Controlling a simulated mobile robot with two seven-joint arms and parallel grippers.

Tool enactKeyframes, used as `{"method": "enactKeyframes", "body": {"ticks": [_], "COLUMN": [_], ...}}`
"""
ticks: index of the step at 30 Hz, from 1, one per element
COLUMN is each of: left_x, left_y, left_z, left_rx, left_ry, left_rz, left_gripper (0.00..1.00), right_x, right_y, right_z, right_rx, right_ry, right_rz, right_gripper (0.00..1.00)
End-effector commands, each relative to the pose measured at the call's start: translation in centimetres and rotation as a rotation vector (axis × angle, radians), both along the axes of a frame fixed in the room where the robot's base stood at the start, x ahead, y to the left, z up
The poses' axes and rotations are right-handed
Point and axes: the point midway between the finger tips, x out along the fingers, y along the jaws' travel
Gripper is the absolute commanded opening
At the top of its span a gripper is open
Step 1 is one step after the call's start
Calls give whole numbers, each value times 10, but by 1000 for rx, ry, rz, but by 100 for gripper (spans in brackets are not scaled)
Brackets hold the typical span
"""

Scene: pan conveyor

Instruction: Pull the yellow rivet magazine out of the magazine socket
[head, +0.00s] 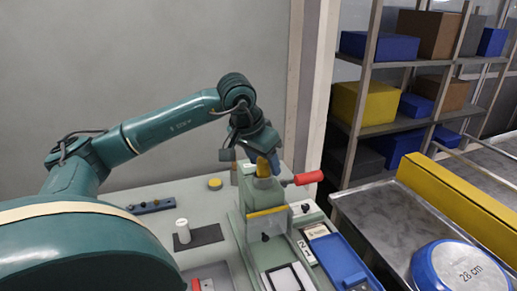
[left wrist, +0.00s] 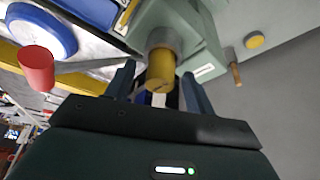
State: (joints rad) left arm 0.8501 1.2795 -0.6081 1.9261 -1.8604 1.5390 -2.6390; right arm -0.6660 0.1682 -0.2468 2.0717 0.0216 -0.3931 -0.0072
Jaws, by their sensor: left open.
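The yellow rivet magazine (head: 262,168) stands in the magazine socket on top of the pale green machine (head: 261,197). In the left wrist view the magazine (left wrist: 160,72) is a yellow cylinder, its lower end inside the grey round socket (left wrist: 163,38). My left gripper (head: 262,163) is open above the socket. In the left wrist view its two fingers (left wrist: 160,85) stand on either side of the magazine, with gaps visible. How deep the magazine sits is hidden. My right gripper is not in view.
A red-handled lever (head: 308,177) sticks out right of the socket; its red end (left wrist: 36,67) shows in the left wrist view. A white cylinder (head: 183,231) stands on a dark mat to the left. A blue round pan (head: 460,268) lies on the conveyor at right.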

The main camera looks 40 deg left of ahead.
Motion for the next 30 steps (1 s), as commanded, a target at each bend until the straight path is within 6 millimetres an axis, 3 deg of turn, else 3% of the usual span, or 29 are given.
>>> {"method": "enactKeyframes", "body": {"ticks": [11, 29, 30], "left_x": [2, 2, 2], "left_y": [0, 0, 0], "left_z": [-5, -4, -4], "left_rx": [0, 0, 0], "left_ry": [1, 0, 0], "left_rz": [0, 0, 0], "left_gripper": [53, 4, 27], "right_x": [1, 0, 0], "right_y": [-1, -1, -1], "right_z": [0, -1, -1], "right_rx": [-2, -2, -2], "right_ry": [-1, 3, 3], "right_rz": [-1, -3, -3], "right_gripper": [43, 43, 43]}}
